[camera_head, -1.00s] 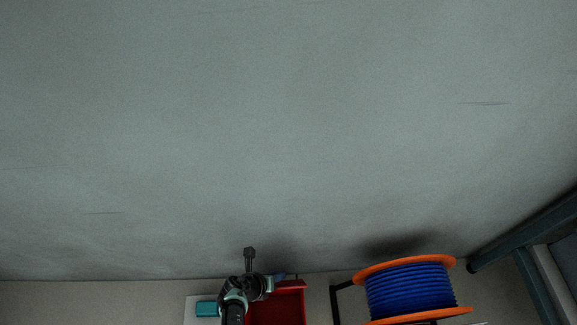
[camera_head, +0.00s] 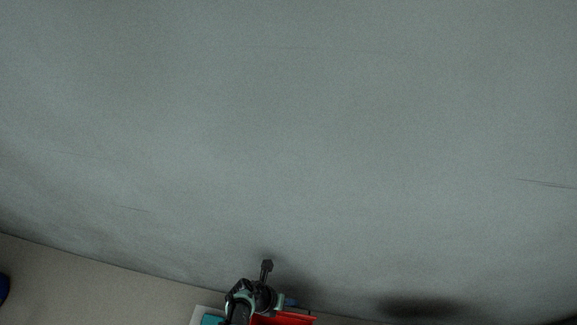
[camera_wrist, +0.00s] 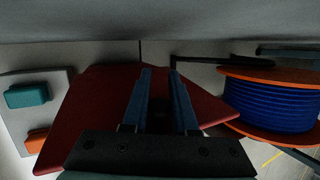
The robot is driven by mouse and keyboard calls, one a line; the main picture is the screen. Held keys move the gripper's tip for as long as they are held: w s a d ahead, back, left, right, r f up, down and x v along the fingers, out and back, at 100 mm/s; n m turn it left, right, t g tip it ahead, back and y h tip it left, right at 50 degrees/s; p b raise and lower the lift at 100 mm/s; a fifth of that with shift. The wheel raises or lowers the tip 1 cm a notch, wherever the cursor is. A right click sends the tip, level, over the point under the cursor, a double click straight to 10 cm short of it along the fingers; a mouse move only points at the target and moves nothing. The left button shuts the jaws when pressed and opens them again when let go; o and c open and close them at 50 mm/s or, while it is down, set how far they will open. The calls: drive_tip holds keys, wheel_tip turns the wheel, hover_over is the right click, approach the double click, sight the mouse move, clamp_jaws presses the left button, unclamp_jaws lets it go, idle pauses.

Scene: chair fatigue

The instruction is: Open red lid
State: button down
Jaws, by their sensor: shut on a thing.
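The red lid (camera_wrist: 93,110) fills the middle of the wrist view as a broad, tilted dark-red panel. In the head view only a small bright-red part (camera_head: 285,320) shows at the bottom edge, beside my arm. My gripper (camera_wrist: 160,72) reaches over the lid in the wrist view, with its two blue fingers near the lid's far edge. The fingers are shut on the red lid with a narrow gap between them; the exact contact is dark and hard to see. In the head view my gripper (camera_head: 290,302) is partly hidden by the wrist.
A pale panel with a teal block (camera_wrist: 26,95) and an orange block (camera_wrist: 37,140) is left of the lid. A cable spool (camera_wrist: 270,103) with blue cable and orange flanges stands close on the right. A grey wall (camera_head: 290,150) rises behind.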

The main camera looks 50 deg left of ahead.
drive_tip(key=shift+s+d+f, duration=0.2)
drive_tip(key=shift+s, duration=0.05)
drive_tip(key=c, duration=0.7)
unclamp_jaws()
drive_tip(key=shift+w+a, duration=0.1)
drive_tip(key=shift+r, duration=0.1)
drive_tip(key=p+v, duration=1.1)
drive_tip(key=v, duration=0.1)
drive_tip(key=shift+s+a+r+p, duration=0.1)
drive_tip(key=shift+s+r+p, duration=0.15)
drive_tip(key=shift+r+p, duration=0.25)
drive_tip(key=shift+f, duration=0.1)
